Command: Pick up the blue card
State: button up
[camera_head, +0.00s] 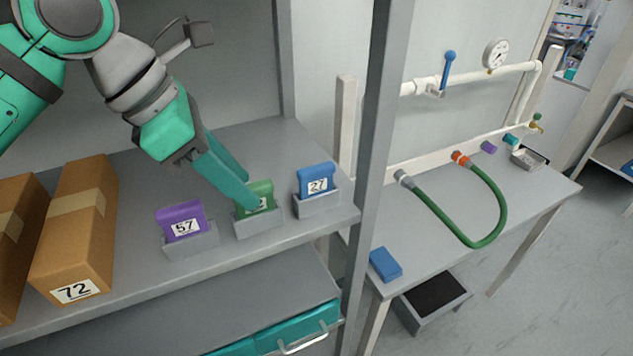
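The blue card (316,180), labelled 27, stands upright in a grey holder (317,205) near the right end of the shelf. My gripper (248,192) reaches down from the upper left. Its two teal fingers are at the green card (262,194), left of the blue card, one finger in front and one behind. They partly cover the green card and its label. I cannot tell whether they touch or grip it. The gripper is apart from the blue card. A purple card (181,220), labelled 57, stands in its holder further left.
Brown boxes (76,225), one labelled 72, stand left on the shelf (130,296). A grey post (373,150) rises right of the blue card. A bench (415,240) beyond holds a green hose (470,242) and a blue block (385,265).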

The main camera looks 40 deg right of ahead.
aim_at(312, 168)
jog(key=shift+w+a+f+y, duration=0.1)
jog(key=shift+a+y, duration=0.1)
jog(key=shift+y, duration=0.2)
jog(key=d, duration=0.3)
jog(key=s+d, duration=0.1)
jog(key=d, duration=0.1)
jog(key=s+d, duration=0.1)
jog(key=d, duration=0.2)
jog(key=shift+d, duration=0.35)
jog(key=shift+s+d, duration=0.2)
jog(key=shift+d, duration=0.4)
jog(key=shift+s+d, duration=0.15)
jog(key=shift+d, duration=0.4)
jog(key=shift+d+x, duration=0.2)
jog(key=shift+x, duration=0.95)
jog(key=shift+f, duration=0.25)
jog(key=shift+d+f, duration=0.1)
jog(key=shift+d, duration=0.1)
jog(key=shift+s, duration=0.1)
grip_shut()
